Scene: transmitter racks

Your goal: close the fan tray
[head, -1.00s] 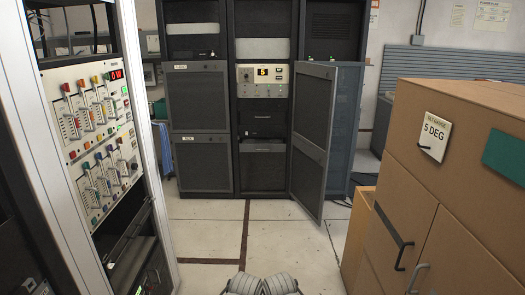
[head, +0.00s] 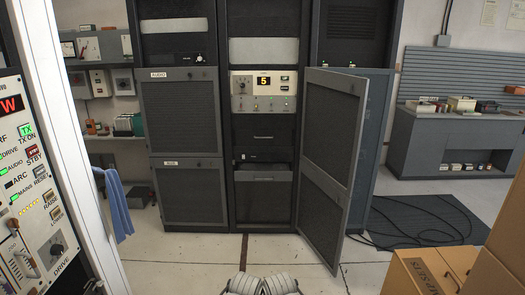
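No part is clearly labelled as the fan tray. In the middle rack, a dark drawer-like unit (head: 264,173) with a small handle sits below the control panel. Its top ledge seems to stand slightly forward of the panel below, but I cannot tell how far. The rack's mesh door (head: 328,160) is swung open to the right, leaving the rack front exposed.
A closed rack labelled AUDIO (head: 181,145) stands left of the middle rack. A control rack (head: 30,200) is close on the left. Cardboard boxes (head: 430,270) are at lower right. Cables lie on a dark mat (head: 425,220). The floor (head: 200,258) ahead is mostly clear.

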